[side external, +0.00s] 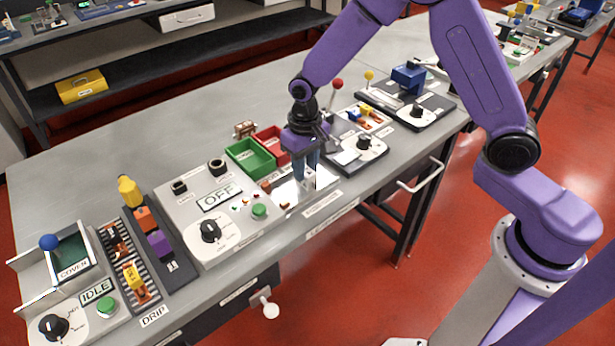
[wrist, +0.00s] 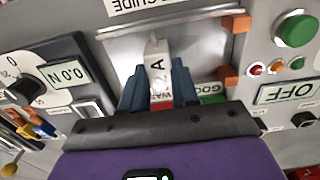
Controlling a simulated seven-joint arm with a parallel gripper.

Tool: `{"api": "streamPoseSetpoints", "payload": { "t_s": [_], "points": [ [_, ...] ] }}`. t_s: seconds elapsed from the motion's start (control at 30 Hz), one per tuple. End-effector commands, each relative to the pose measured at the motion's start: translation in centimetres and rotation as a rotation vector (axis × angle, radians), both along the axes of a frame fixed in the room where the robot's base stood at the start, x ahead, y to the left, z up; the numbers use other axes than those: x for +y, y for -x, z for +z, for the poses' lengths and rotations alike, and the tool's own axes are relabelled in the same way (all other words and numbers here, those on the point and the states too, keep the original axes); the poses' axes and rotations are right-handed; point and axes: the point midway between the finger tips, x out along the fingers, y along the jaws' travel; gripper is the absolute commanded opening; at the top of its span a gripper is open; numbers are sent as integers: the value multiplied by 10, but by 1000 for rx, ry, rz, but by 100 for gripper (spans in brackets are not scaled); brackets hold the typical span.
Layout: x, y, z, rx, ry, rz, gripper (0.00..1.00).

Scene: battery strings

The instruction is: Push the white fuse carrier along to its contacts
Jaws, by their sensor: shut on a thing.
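The white fuse carrier (wrist: 157,60), marked "2 A", sits between the two blue fingers of my gripper (wrist: 158,78) in the wrist view. My gripper is shut on it, and its far end sticks out past the fingertips. The carrier is over a pale, shiny plate (wrist: 203,45). Two copper-coloured contact blocks, one far (wrist: 236,23) and one near (wrist: 228,76), stand apart from the carrier, to its right. In the side view my gripper (side external: 308,178) points down at the bright plate (side external: 288,194); the fingers largely hide the carrier there.
A panel with an "OFF" display (side external: 217,198), a green button (side external: 259,211) and a dial lies left of the plate. Green (side external: 250,157) and red (side external: 272,142) bins stand behind. A dial panel (side external: 358,150) with levers is close on the right.

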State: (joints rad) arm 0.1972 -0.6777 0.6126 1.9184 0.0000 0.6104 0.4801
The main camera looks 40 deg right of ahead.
Motion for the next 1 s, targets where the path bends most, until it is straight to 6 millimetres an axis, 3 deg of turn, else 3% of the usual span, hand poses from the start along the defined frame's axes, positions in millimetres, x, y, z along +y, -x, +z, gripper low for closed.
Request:
{"api": "streamPoseSetpoints", "payload": {
  "t_s": [1.0],
  "points": [
    [27,0,0,0,0,0,0]
  ]
}}
